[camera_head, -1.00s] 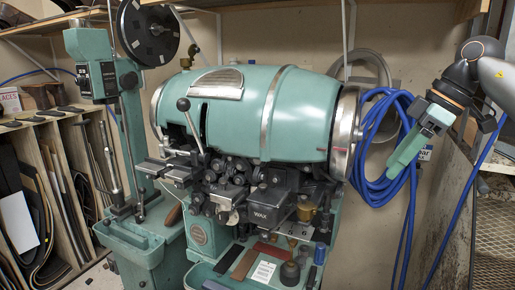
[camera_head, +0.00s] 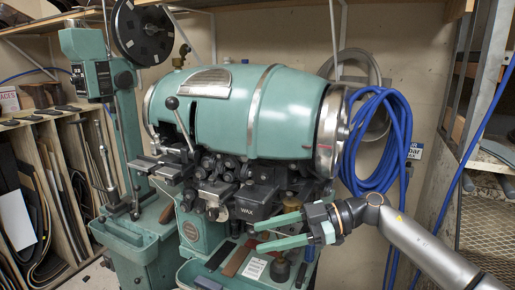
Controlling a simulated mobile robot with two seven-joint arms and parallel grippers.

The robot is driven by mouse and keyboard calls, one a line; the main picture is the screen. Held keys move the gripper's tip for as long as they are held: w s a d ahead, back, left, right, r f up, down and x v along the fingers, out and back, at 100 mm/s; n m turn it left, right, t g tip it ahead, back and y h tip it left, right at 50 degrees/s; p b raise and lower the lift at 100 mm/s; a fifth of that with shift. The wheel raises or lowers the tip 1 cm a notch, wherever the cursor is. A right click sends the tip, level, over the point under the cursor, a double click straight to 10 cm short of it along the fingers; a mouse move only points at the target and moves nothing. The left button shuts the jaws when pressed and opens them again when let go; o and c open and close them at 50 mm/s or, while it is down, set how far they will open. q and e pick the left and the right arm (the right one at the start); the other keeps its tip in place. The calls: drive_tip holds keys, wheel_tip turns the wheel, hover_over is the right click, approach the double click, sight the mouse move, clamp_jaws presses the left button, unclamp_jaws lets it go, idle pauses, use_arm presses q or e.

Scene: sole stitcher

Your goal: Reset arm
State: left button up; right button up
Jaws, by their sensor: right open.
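My right gripper (camera_head: 256,233) has two green fingers spread apart, pointing left, with nothing between them. It is in front of the lower front of the green sole stitcher (camera_head: 275,112), beside the block marked WAX (camera_head: 247,210). It hides part of the tray area below the machine. I cannot tell whether the fingers touch anything. My right arm (camera_head: 420,245) comes in from the lower right. My left gripper is not in view.
A tray (camera_head: 215,272) under the machine holds several small items, among them a white label card (camera_head: 254,268). A blue hose coil (camera_head: 385,140) hangs at the right. Wooden slots (camera_head: 75,180) stand at the left, metal shelving (camera_head: 490,225) at the right.

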drive_tip(key=s+a+f+m+t+y, duration=0.25)
drive_tip(key=f+m+t+y, duration=0.3)
drive_tip(key=t, duration=0.35)
drive_tip(key=s+d+f+m+t+h, duration=0.2)
drive_tip(key=d+f+m+t+h, duration=0.2)
drive_tip(key=f+m+h, duration=0.3)
drive_tip(key=s+d+f+m+t+h, duration=0.2)
drive_tip(key=d+f+m+t+h, duration=0.25)
drive_tip(key=f, duration=0.55)
drive_tip(key=s+d+f+m+g+h, duration=0.1)
drive_tip(key=s+d+f+g+h, duration=0.2)
drive_tip(key=s+f, duration=0.5)
drive_tip(key=s+d+f+m+g+h, duration=0.1)
drive_tip(key=s+d+f+g+h, duration=0.2)
drive_tip(key=s+f, duration=0.6)
drive_tip(key=shift+s+d+g+h, duration=0.3)
drive_tip(key=shift+s+d+g, duration=0.5)
drive_tip(key=shift+d, duration=0.45)
drive_tip(key=shift+s+d, duration=0.1)
